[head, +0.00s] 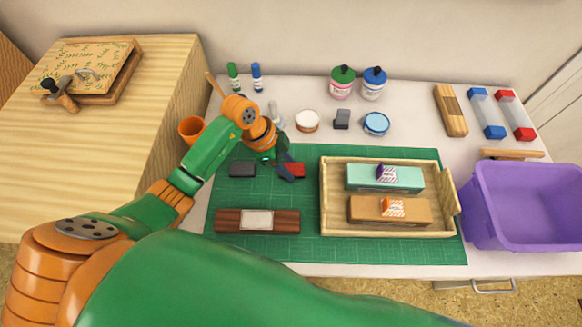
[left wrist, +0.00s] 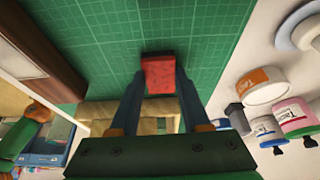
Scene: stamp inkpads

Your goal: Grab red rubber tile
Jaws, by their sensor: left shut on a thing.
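The red rubber tile (head: 295,170) is a small red block over the green cutting mat, left of the wooden tray. In the left wrist view the tile (left wrist: 158,76) sits between the tips of my two fingers. My left gripper (head: 285,168) is shut on it, and its fingers cover part of the tile in the head view. I cannot tell whether the tile touches the mat (head: 310,247). My right gripper is not in view.
A dark block (head: 242,170) lies left of the tile. A brown wooden block (head: 230,221) lies nearer on the mat. The wooden tray (head: 323,200) holds a teal and a tan box. A purple bin (head: 525,215) stands far right. Jars and bottles line the back.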

